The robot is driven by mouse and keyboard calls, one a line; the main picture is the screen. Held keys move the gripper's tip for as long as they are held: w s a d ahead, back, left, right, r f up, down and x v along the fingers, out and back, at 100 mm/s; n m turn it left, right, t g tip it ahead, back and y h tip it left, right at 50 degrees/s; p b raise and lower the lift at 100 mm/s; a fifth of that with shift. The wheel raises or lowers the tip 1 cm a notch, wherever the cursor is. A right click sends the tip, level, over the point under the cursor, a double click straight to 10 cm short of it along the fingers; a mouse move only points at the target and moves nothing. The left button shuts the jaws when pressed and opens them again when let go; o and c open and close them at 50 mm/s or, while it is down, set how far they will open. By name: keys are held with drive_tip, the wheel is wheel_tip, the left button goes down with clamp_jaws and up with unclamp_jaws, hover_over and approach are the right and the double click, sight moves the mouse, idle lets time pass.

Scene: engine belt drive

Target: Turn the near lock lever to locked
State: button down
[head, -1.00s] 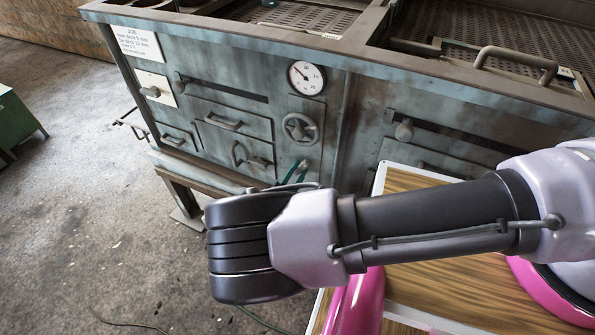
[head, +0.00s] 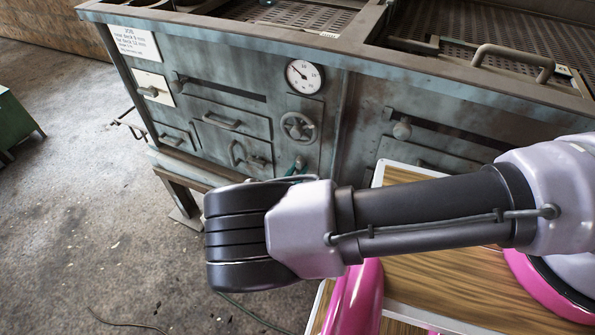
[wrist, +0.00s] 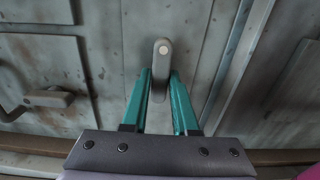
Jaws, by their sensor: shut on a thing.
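The lock lever (wrist: 161,60) is a short grey bar with a pale round spot near its upper end, on the worn grey-green panel in the wrist view. It stands nearly upright in the picture. My gripper (wrist: 160,80) has its two teal fingers on either side of the lever, shut on it; the lower part of the lever lies between them. In the head view a teal fingertip of my gripper (head: 299,166) shows at the panel below the handwheel; my dark wrist hides the rest. Any lock marking is not readable.
Around it on the panel (head: 345,130) are a handwheel (head: 298,127), a dial gauge (head: 304,76) and a curved handle (head: 236,153). The wrist view shows another handle (wrist: 40,100) at left. Open floor (head: 90,220) lies to the left.

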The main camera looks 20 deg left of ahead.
idle(0.3)
drive_tip(key=c, duration=0.7)
unclamp_jaws()
drive_tip(key=s, duration=0.7)
drive_tip(key=s+a, duration=0.1)
drive_tip(key=s, duration=0.2)
drive_tip(key=shift+s, duration=0.4)
